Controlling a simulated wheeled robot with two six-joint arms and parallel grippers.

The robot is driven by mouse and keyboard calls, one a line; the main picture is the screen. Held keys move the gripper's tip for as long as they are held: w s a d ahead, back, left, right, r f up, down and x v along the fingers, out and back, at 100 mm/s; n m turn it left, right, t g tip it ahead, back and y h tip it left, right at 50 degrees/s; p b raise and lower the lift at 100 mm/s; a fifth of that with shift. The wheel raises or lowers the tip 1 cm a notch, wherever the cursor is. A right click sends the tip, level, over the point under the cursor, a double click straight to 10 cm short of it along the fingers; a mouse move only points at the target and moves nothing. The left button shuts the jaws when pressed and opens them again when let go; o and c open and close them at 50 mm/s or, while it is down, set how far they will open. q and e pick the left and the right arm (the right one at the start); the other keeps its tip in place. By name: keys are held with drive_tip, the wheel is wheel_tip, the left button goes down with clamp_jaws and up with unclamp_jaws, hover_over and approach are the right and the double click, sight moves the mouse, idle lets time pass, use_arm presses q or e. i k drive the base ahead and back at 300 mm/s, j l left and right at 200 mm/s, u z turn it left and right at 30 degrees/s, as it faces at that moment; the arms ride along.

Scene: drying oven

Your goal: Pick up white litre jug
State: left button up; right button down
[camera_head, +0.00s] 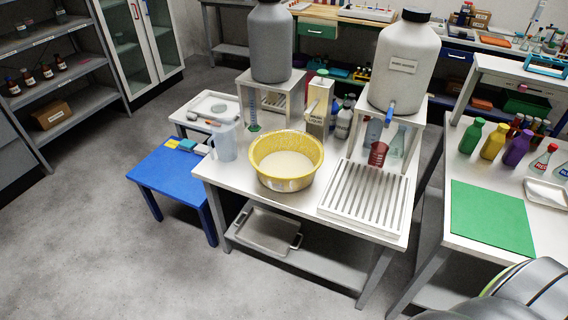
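A whitish, see-through jug (226,143) stands upright at the left end of the white table (212,171), close to the table's left edge. A yellow basin (264,148) holding pale liquid or foam is just to its right. Neither of my grippers is in view. Only a grey rounded part of my arm shows at the bottom right corner, far from the jug.
Behind the jug stand a grey tank (271,42) on a stand and a soap container (317,105). A low blue table (172,181) with small sponges adjoins on the left. A ribbed draining tray (363,198) lies right of the basin. The floor in front is clear.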

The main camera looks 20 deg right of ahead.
sight(222, 144)
drive_tip(key=l+z, duration=0.4)
drive_tip(key=i+l+z, duration=0.1)
drive_tip(key=l+z, duration=0.5)
drive_tip(key=z, duration=0.15)
drive_tip(key=i+j, duration=0.05)
